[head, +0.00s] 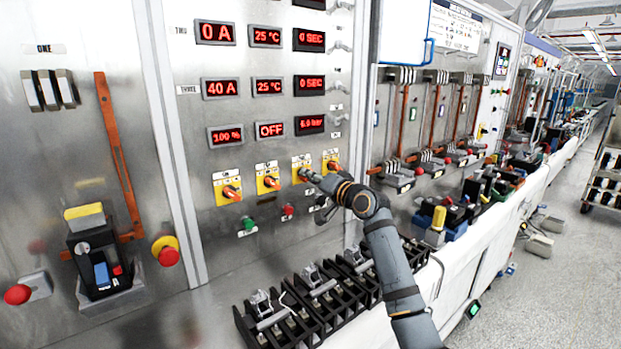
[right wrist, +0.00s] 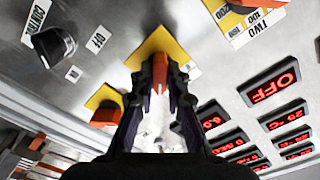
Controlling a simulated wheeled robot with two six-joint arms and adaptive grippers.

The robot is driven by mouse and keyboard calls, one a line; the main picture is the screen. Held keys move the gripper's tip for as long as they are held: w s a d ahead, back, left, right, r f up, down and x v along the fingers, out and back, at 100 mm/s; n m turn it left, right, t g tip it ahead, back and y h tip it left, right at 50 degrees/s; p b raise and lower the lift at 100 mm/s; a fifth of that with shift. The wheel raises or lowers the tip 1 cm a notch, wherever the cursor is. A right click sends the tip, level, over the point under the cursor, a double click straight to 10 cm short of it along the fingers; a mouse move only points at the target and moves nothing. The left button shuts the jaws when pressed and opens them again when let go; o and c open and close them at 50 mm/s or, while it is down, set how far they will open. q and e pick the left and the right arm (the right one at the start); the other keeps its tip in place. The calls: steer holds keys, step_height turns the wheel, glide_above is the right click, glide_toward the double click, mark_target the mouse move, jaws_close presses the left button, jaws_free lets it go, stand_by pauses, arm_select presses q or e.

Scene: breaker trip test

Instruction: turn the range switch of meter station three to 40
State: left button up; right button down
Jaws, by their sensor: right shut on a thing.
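A row of yellow range-switch plates with orange knobs runs along the metal panel. My right gripper (head: 308,175) is at the third plate from the left (head: 299,161), taken as station three's switch. In the right wrist view my right gripper (right wrist: 160,95) is shut on its orange knob (right wrist: 160,72), with the yellow plate (right wrist: 163,43) behind. The neighbouring plate (right wrist: 253,20) there is labelled TWO. The knob's pointed mark and scale are mostly hidden by the fingers. The row labelled THREE has a display (head: 221,88) reading 40 A. My left gripper is not in view.
The fourth switch (head: 331,161) sits close right of my gripper. A green button (head: 248,224) and a red button (head: 288,210) are below the plates. A black selector (right wrist: 52,46) shows in the wrist view. Black breakers (head: 318,298) stand on the bench below my arm.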

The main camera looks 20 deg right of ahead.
steer(key=c, duration=1.3)
jaws_free()
steer(key=shift+c, duration=0.2)
steer(key=v, duration=1.2)
